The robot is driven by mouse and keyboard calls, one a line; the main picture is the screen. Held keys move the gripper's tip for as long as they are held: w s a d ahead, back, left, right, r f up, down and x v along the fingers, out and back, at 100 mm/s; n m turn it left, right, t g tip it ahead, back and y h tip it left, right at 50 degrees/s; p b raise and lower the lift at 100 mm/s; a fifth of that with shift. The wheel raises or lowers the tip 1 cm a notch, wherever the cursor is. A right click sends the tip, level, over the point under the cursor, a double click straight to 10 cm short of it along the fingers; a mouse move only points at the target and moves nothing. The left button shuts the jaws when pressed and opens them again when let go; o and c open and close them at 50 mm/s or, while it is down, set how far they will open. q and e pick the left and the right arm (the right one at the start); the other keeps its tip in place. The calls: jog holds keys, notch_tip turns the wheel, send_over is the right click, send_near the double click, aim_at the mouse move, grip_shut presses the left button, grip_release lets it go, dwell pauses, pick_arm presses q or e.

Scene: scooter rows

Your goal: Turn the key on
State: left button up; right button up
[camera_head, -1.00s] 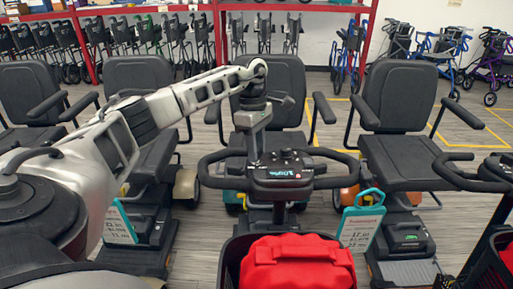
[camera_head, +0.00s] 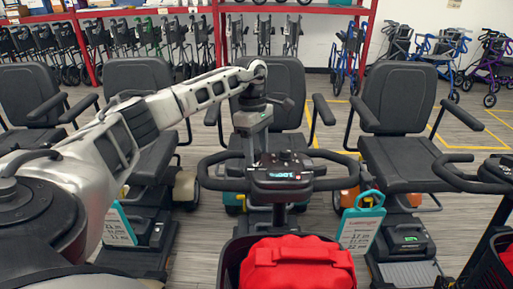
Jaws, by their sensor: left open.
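The scooter console (camera_head: 283,175) sits in the middle of the view, between the loop handlebars, with a small lit teal marking on its face. My left gripper (camera_head: 253,161) points down at the left part of the console, its fingertips at or just above its upper left edge. It is open. The key is too small or hidden behind the gripper to make out. I cannot tell whether the fingers are around it or touching it. My right gripper is not in view.
A red bag (camera_head: 298,265) fills the basket in front of the console. Scooters with black seats (camera_head: 399,97) stand on both sides. Red shelving with folded walkers lines the back.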

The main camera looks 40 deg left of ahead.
pick_arm(q)
jog(key=shift+w+a+r, duration=0.1)
jog(key=shift+r, duration=0.2)
jog(key=p+v, duration=0.1)
jog(key=v, duration=1.4)
jog(key=shift+r, duration=0.15)
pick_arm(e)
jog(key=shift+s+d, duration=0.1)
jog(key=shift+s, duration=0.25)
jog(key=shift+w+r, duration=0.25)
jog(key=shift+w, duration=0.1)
